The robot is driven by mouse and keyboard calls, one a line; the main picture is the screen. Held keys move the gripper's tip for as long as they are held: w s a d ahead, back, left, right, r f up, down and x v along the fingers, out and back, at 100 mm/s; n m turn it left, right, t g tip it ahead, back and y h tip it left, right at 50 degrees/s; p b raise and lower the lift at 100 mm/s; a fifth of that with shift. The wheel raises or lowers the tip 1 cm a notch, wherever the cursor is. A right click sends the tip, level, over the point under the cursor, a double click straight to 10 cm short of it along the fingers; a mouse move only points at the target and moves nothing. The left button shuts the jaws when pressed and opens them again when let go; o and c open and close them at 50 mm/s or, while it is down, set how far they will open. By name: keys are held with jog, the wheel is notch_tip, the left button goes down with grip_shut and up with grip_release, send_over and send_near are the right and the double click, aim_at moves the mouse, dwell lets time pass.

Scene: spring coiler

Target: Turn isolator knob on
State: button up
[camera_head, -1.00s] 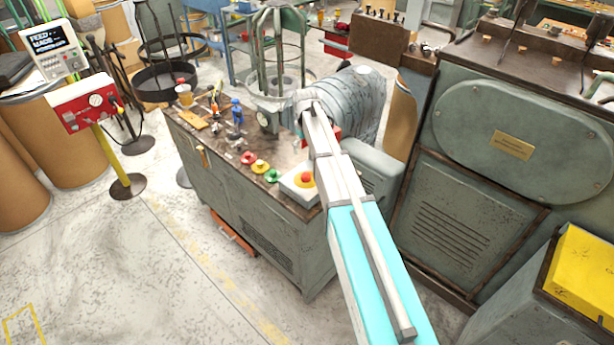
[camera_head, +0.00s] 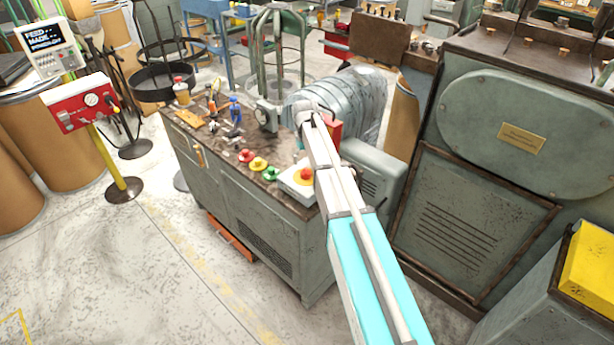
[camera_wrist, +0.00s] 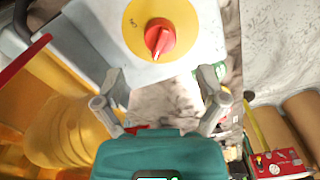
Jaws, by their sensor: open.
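In the wrist view, the isolator knob (camera_wrist: 160,38) is red with a pale pointer mark, set on a round yellow plate (camera_wrist: 183,22) on a pale grey housing (camera_wrist: 92,28). The mark points toward the lower side of the picture. My gripper (camera_wrist: 160,78) is open, its two fingers apart and nothing between them. The knob lies ahead of the fingertips, apart from them. In the head view my arm's far end reaches over the back right of the bench, and the fingers cannot be made out there. I cannot pick out the isolator knob in that view.
The bench (camera_head: 250,190) carries a white box with a red button (camera_head: 304,175), several coloured buttons (camera_head: 258,164) and small tools. A grey motor housing (camera_head: 373,172) stands close beside my arm. A large green machine (camera_head: 480,140) is at right. Floor at front left is clear.

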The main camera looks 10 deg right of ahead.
aim_at(306, 170)
jog(key=shift+f+b, duration=2.7)
jog(key=shift+f, duration=0.3)
